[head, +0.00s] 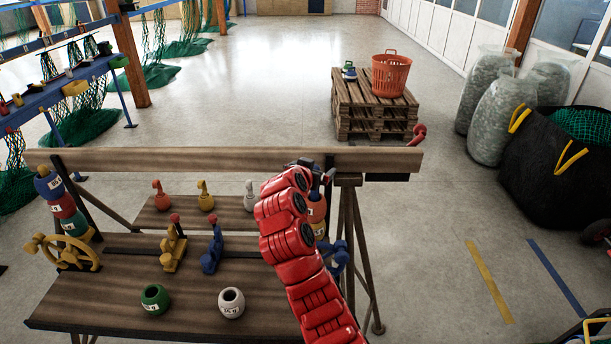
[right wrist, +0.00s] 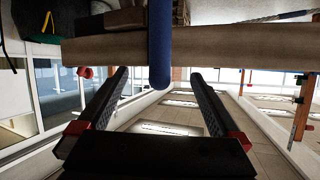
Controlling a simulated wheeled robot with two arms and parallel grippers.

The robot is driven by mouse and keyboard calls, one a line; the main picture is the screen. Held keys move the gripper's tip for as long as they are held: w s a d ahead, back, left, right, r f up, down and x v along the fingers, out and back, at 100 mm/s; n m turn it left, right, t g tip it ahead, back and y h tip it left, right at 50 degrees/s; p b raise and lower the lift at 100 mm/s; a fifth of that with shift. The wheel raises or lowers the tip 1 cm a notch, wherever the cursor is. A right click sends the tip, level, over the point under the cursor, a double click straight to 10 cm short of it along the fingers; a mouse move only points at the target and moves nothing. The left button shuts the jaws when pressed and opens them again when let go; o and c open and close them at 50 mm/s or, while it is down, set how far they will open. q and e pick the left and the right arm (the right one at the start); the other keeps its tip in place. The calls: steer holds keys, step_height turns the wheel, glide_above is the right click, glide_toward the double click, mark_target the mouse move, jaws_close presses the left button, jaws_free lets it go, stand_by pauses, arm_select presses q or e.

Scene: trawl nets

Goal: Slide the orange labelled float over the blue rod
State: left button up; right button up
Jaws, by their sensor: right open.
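The blue rod (right wrist: 159,45) stands against the wooden beam in the right wrist view, where the picture is upside down. Its rounded free end lies between the fingers, and no float shows on the visible length. My right gripper (right wrist: 160,95) is open and empty around the rod's end. In the head view the right gripper (head: 322,172) is at the beam's right end, partly hidden by its own red arm. An orange float (head: 317,209) shows just right of the arm, above a labelled part; the arm hides much of it, and I cannot tell whether the rod passes through it. My left gripper is out of view.
The wooden beam (head: 200,159) runs along the bench's back. A blue, red and green float stack (head: 62,206) stands at left. Green (head: 154,298) and white (head: 231,302) floats sit in front. Yellow and blue fittings stand mid-bench. Open floor lies beyond.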

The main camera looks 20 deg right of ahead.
steer(key=b+v, duration=0.2)
steer(key=v, duration=1.4)
steer(key=shift+s+a, duration=0.15)
steer(key=shift+s, duration=0.1)
steer(key=shift+w+r, duration=0.1)
steer(key=shift+r, duration=0.05)
